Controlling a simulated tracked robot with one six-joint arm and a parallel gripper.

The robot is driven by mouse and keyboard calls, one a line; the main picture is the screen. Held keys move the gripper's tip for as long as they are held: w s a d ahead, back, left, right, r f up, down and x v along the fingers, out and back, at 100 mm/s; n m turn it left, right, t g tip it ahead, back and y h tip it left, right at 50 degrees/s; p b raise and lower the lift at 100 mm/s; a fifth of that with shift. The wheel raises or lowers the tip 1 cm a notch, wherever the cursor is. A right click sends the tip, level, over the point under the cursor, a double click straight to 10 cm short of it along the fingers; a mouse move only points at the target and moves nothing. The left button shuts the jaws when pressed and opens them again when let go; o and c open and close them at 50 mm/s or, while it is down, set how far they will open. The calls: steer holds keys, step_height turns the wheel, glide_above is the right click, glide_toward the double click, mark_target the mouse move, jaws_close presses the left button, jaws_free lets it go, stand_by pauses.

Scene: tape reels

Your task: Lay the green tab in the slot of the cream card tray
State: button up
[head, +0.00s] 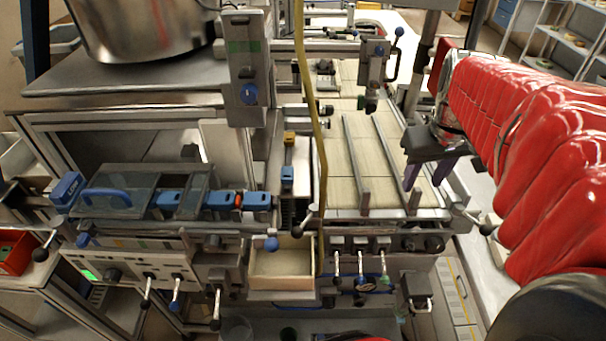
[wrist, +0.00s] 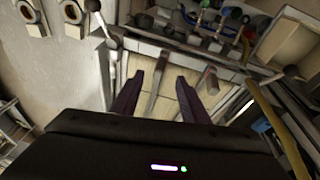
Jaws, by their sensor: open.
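My gripper (head: 430,174) hangs over the right side of the conveyor in the head view, its two purple fingers apart. In the wrist view the gripper (wrist: 160,76) is open with nothing between the fingertips. A cream open-topped box (head: 283,282) sits at the front of the machine, left of and nearer than the gripper; it may be the card tray. A similar cream box (wrist: 286,42) shows at the upper right of the wrist view. I cannot make out a slot in it. I cannot pick out the green tab in either view.
The cream conveyor bed (head: 348,150) has metal guide rails (head: 356,165) along it. A yellow hose (head: 308,90) runs down beside the cream box. Levers and knobs (head: 360,268) stick out at the front. A red bin (head: 14,262) with something green inside stands far left.

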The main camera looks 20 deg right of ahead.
steer(key=s+a+f+n+t+y, duration=0.1)
steer(key=s+a+n+t, duration=0.1)
steer(key=a, duration=2)
steer(key=shift+s+a+t+y, duration=0.35)
steer(key=shift+s+t, duration=0.35)
steer(key=shift+s, duration=0.4)
